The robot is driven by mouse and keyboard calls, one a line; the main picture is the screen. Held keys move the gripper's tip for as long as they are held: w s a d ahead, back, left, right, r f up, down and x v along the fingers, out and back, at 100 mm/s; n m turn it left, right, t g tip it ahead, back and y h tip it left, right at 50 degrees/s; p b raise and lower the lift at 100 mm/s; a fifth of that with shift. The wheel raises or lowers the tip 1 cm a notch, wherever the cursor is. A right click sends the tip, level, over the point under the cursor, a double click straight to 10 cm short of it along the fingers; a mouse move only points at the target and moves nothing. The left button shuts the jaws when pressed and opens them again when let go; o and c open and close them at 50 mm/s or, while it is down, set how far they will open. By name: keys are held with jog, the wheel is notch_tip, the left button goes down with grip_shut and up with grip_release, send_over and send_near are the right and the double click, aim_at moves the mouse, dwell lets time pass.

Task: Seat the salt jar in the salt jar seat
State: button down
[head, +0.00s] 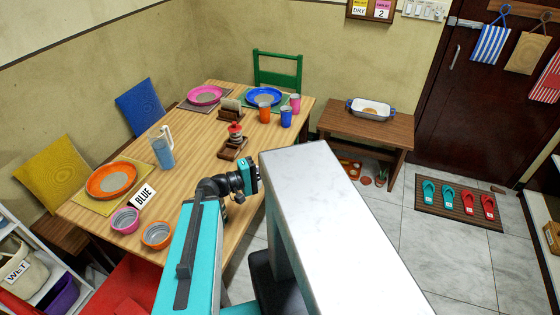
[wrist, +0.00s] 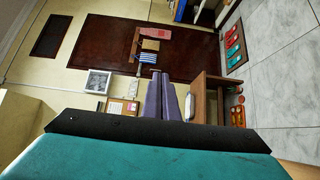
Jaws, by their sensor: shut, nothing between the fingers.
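A small jar with a red lid (head: 235,129), which looks like the salt jar, stands upright at the small brown wooden holder (head: 230,154) in the middle of the dining table. The holder looks like the salt jar seat. I cannot tell at this size whether the jar is down in it or only resting on it. My gripper (head: 257,172) is to the right of and nearer than the holder, apart from the jar, partly hidden by my white body. In the wrist view my gripper (wrist: 161,95) has its fingers together and empty; jar and holder are not in that view.
The dining table (head: 195,165) carries plates, cups, a pitcher (head: 163,147) left of the holder, a napkin stand (head: 229,109) behind it, and two bowls at the front left. A side table (head: 365,125) with a baking dish stands at the right. Floor beyond it is mostly clear.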

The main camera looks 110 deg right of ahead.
jog(key=shift+s+a+p, duration=0.85)
jog(key=shift+s+p, duration=0.3)
jog(key=shift+w+f, duration=0.1)
